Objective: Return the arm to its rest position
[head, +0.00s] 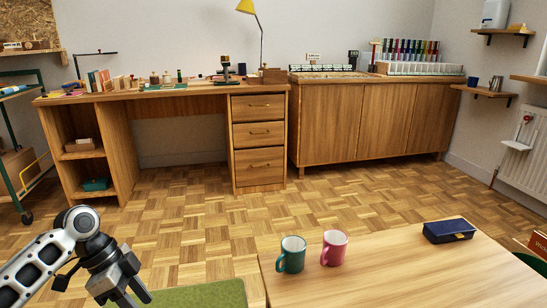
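My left arm comes in at the lower left, and its gripper (126,296) points down beside the table's left end, over the floor and green rug. Its fingers look apart, with green rug showing between them and nothing held. The fingertips are close to the bottom edge of the view. My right arm and gripper are not in view.
A wooden table (400,275) fills the lower right. On it stand a green mug (291,256), a pink mug (334,249) and a dark blue case (449,231). The green rug (200,295) lies left of it. A desk (180,98) and sideboard (345,120) stand behind open parquet.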

